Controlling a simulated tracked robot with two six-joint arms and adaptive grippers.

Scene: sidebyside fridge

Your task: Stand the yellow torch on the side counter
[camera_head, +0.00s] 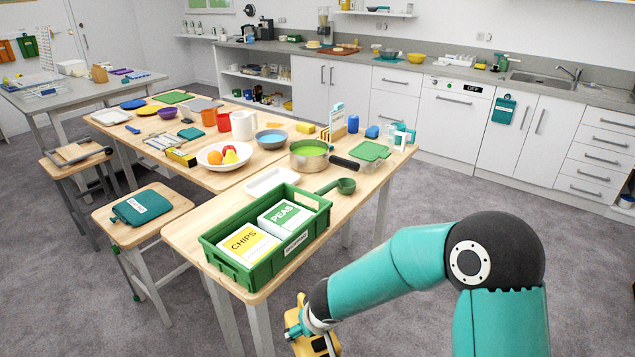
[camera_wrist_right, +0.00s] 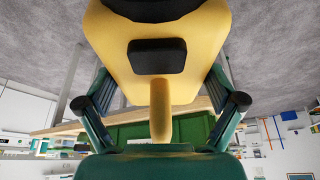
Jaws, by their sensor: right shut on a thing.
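The yellow torch (camera_wrist_right: 115,45) fills the upper middle of the right wrist view, with black patches and a narrower yellow part toward me. My right gripper (camera_wrist_right: 158,85) is shut on it, one finger on each side. In the head view the torch (camera_head: 292,318) shows at the bottom edge, partly hidden by my right gripper (camera_head: 314,330). It is held off the near table's front end, over the floor. A grey-topped counter (camera_head: 460,72) runs along the back wall; I cannot tell whether it is the side counter. My left gripper is not in view.
The near wooden table (camera_head: 185,232) carries a green crate (camera_head: 222,262) with two boxes, a pot (camera_head: 308,160), a fruit bowl (camera_head: 205,153) and several other things. A stool (camera_head: 170,212) stands at its left. Grey floor (camera_head: 440,190) is open between the table and the back cabinets.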

